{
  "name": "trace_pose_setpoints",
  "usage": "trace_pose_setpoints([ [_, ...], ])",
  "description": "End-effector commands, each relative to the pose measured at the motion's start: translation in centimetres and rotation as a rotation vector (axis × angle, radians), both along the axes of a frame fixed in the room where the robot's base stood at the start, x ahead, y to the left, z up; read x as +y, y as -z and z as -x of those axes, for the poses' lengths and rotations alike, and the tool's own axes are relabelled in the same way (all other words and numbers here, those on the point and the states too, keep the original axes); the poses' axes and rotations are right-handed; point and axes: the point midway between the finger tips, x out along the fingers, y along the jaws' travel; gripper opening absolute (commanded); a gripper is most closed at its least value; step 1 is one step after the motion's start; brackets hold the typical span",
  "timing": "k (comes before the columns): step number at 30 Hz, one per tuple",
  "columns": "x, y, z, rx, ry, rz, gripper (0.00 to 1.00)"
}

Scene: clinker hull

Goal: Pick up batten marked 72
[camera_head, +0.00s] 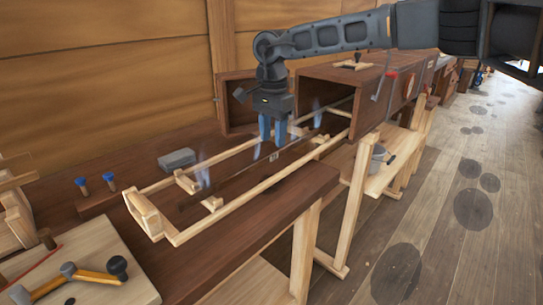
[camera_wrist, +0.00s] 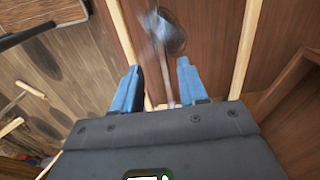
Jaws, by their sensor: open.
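A long wooden rack (camera_head: 250,190) with pale side rails and crosspieces slopes out of the open brown box on the bench. A thin dark strip, which looks like the batten (camera_head: 240,181), lies lengthwise along its middle; a small pale tag (camera_head: 273,156) shows on it, its number too small to read. My gripper (camera_head: 273,138) points down over the rack, its blue fingers open and the tag just below them. In the wrist view, the open fingers (camera_wrist: 160,85) have a thin strip (camera_wrist: 168,82) between them, apart from both. I cannot tell the exact height gap.
The brown box (camera_head: 335,88) stands open behind my gripper. Wisps of steam (camera_head: 203,172) rise around the rack. A grey block (camera_head: 177,159), blue-topped pegs (camera_head: 109,181) and a board with a mallet (camera_head: 85,275) lie to the left. A grey bucket (camera_head: 376,158) stands at right.

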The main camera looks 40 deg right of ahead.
Motion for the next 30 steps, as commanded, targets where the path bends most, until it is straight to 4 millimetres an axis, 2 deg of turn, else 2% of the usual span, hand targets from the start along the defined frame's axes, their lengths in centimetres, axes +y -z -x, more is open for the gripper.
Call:
trace_pose_setpoints([
  [9,-0.1,4.1,-0.3,0.001,0.0,-0.004,0.43],
  [17,-0.1,4.8,-0.3,0.0,-0.001,-0.001,0.43],
  [30,-0.1,4.7,-0.3,0.0,-0.001,-0.002,0.02],
])
